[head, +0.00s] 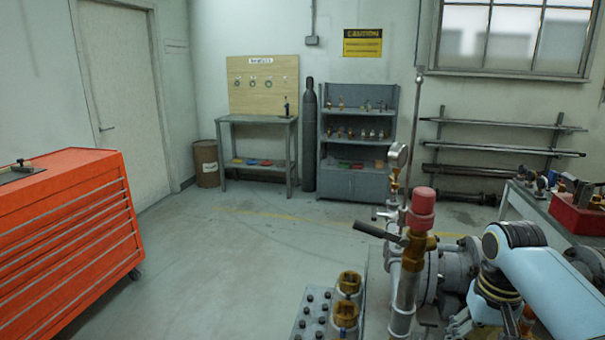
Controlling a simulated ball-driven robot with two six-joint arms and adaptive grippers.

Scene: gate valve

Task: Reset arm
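My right arm (540,275), pale blue with dark joints, reaches in from the lower right and bends down beside the valve pipework (455,268). Its wrist end is low in the picture among grey and brass parts. I cannot make out the fingertips there or whether they are apart. My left arm and gripper are not in view. A brass valve body (414,250) with a red cap (423,208) stands upright on the pipework, left of my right arm. A dark lever (380,234) sticks out to its left. A round gauge (398,156) stands behind it.
A red tool chest (70,240) stands at the left. A grey plate (308,318) with brass fittings is at bottom centre. A workbench (257,121), dark cylinder (309,140) and grey shelf (355,145) line the back wall. A red bin (577,215) is at right. Floor between is clear.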

